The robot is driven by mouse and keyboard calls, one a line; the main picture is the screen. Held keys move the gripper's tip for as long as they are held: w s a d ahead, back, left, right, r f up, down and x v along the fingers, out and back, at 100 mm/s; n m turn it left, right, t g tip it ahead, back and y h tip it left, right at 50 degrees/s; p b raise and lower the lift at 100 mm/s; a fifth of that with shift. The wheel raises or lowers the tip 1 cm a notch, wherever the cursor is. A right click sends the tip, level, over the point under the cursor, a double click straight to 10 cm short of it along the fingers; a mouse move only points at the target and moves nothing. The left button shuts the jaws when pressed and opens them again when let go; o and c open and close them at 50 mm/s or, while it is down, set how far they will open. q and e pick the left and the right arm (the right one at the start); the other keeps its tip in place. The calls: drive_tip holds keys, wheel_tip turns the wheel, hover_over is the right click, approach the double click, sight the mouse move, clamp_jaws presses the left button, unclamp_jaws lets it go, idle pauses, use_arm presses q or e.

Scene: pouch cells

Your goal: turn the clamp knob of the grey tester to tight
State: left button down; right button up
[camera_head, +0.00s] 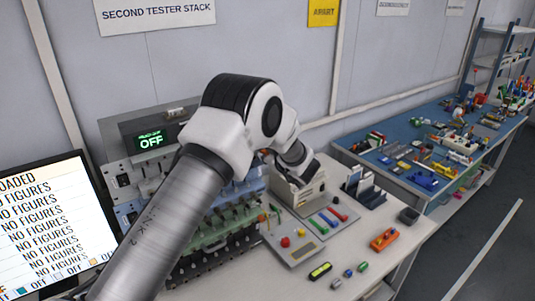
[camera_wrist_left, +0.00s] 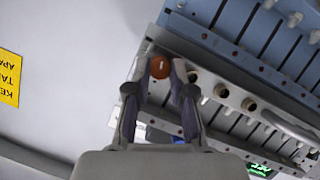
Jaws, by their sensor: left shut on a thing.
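The grey tester (camera_head: 113,172) is a layer of the instrument stack at the left of the head view, above a blue layer. In the left wrist view its grey panel (camera_wrist_left: 222,72) runs diagonally, with a round orange-red knob (camera_wrist_left: 160,66) at its near end. The knob has a short pale mark. My left gripper (camera_wrist_left: 164,69) is shut on the knob, one finger on each side. My right gripper is not in view.
A dark unit with a green "OFF" display (camera_head: 151,141) sits on the stack. Green and black racks (camera_head: 215,240) stand below. A monitor (camera_head: 50,230) is at left. Right of the stack are a beige box (camera_head: 298,190), an orange part (camera_head: 384,239) and small coloured pieces.

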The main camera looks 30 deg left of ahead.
use_arm(q)
drive_tip(key=c, duration=1)
unclamp_jaws()
drive_tip(key=v, duration=1.2)
drive_tip(key=shift+w+f, duration=0.1)
drive_tip(key=shift+w, duration=0.05)
